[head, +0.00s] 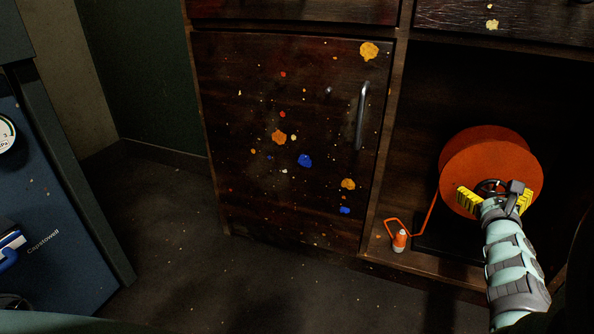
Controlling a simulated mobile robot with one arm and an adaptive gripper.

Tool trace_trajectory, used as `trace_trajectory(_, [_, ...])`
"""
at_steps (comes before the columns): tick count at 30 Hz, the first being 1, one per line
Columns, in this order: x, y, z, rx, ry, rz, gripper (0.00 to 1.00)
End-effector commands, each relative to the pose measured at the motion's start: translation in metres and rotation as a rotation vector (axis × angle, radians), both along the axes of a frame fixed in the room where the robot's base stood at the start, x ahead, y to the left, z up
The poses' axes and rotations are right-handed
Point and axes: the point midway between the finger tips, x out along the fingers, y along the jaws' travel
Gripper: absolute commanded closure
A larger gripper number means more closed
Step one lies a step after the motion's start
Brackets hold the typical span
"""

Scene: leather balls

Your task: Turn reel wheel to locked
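An orange reel (465,158) stands on a dark base inside the open cabinet bay at the right. Its round face is turned towards me, and a dark wheel or hub (491,186) shows at its lower middle. My gripper (496,198) is in front of the reel face at this hub. Its yellow ribbed finger pads are spread apart, one on each side of the hub. I cannot tell whether they touch it. The gripper and arm hide part of the hub and the lower reel face, and no lock marking is readable.
An orange cord runs from the reel to a small orange-and-white fitting (399,241) at the shelf's front edge. A paint-spattered cabinet door (290,140) with a metal handle (362,115) is shut to the left. A blue unit (50,235) stands far left. Floor between is clear.

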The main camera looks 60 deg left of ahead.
Motion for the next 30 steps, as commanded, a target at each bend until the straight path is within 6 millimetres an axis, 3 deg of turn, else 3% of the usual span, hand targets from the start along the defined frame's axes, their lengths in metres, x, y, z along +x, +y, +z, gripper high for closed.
trace_trajectory(2, [-0.0007,0.0015,-0.0001,0.000,0.000,0.003,0.07])
trace_trajectory(16, [-0.0005,0.0005,-0.0001,0.000,0.000,0.002,0.56])
trace_trajectory(30, [0.0001,-0.0007,0.0007,0.099,0.066,0.000,0.57])
